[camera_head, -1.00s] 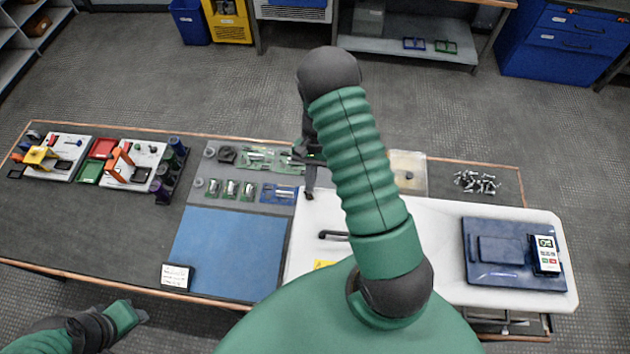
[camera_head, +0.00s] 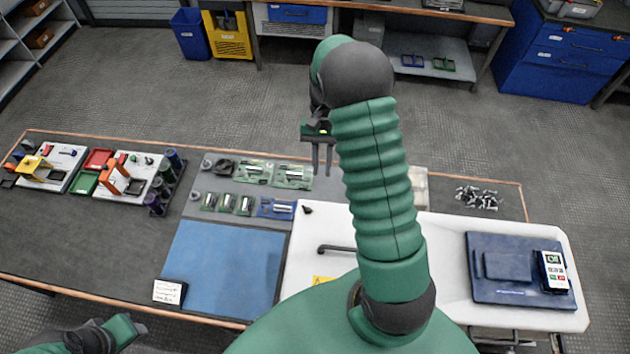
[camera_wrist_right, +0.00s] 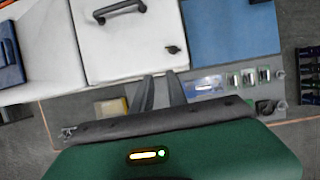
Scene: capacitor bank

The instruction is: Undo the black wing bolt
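The black wing bolt (camera_head: 307,209) is a small dark knob at the far left corner of the white cabinet cover (camera_head: 300,262). In the right wrist view, the bolt (camera_wrist_right: 173,49) shows at the lower right corner of the cover, beyond my fingertips. My right gripper (camera_head: 322,174) hangs beyond the cover's far edge, apart from the bolt. Its two fingers (camera_wrist_right: 162,78) show a narrow gap with nothing between them. My left gripper (camera_head: 138,327) is low at the left edge, away from the cover; its fingers are not clear.
A black handle (camera_head: 336,249) sits on the cover. A blue mat (camera_head: 226,262) lies left of it, with several small parts in trays (camera_head: 228,203) behind. A blue panel with a meter (camera_head: 515,268) is at right. Loose bolts (camera_head: 480,198) lie at the far right.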

